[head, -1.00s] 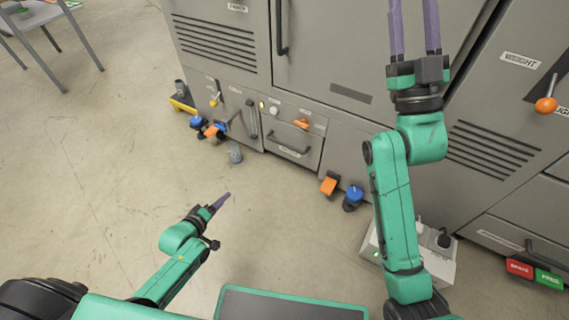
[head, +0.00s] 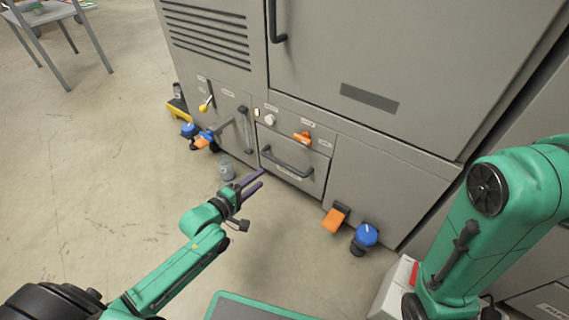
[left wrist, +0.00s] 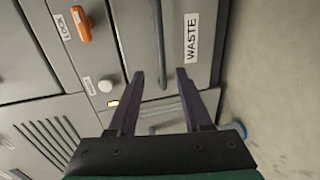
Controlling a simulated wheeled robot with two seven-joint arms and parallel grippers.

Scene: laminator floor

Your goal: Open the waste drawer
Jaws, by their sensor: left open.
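The waste drawer (head: 276,145) is a grey front low in the machine and looks closed. Its dark bar handle (head: 288,163) runs across the front. In the left wrist view the WASTE label (left wrist: 191,38) is beside the handle (left wrist: 158,45). My left gripper (head: 261,180) is open and empty, in front of and just below the drawer in the head view. In the left wrist view the handle's end lies between its fingertips (left wrist: 160,74), with no contact visible. My right arm shows at the right, but its gripper is out of view.
Above the drawer is an orange LOCK knob (head: 302,138), also in the left wrist view (left wrist: 81,24), and a white knob (head: 270,120). Orange pedal (head: 335,218) and blue-topped foot (head: 365,236) stand right of the drawer.

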